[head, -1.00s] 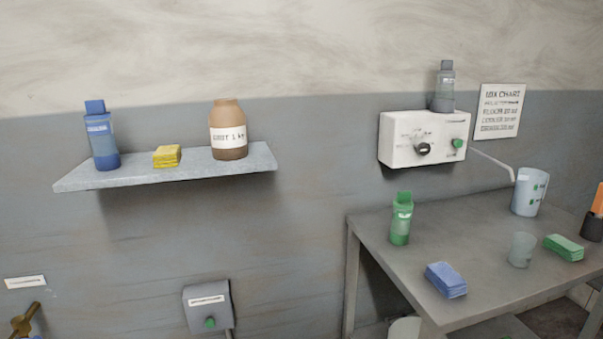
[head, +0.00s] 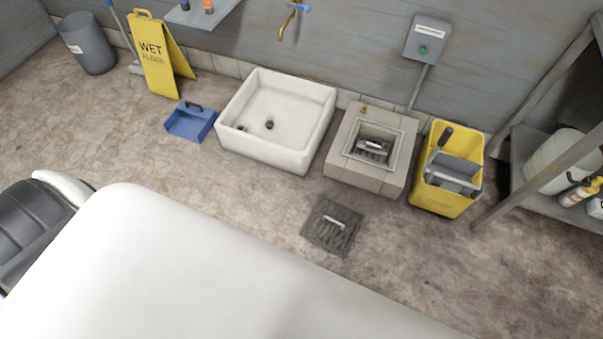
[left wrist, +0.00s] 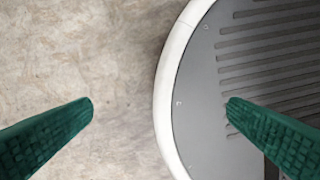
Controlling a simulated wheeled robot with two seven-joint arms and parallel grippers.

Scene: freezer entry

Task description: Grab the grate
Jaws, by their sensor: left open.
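A dark square slatted grate (head: 331,226) with a pale handle lies flat on the floor in the head view, in front of a square stone sump box (head: 341,181). My right gripper is not in view.
A white basin (head: 309,135) stands left of the box and a yellow mop bucket (head: 452,194) right of it. A blue dustpan (head: 181,127), a yellow wet-floor sign (head: 152,60) and a grey bin (head: 93,50) are further left. A metal table (head: 515,160) stands at right.

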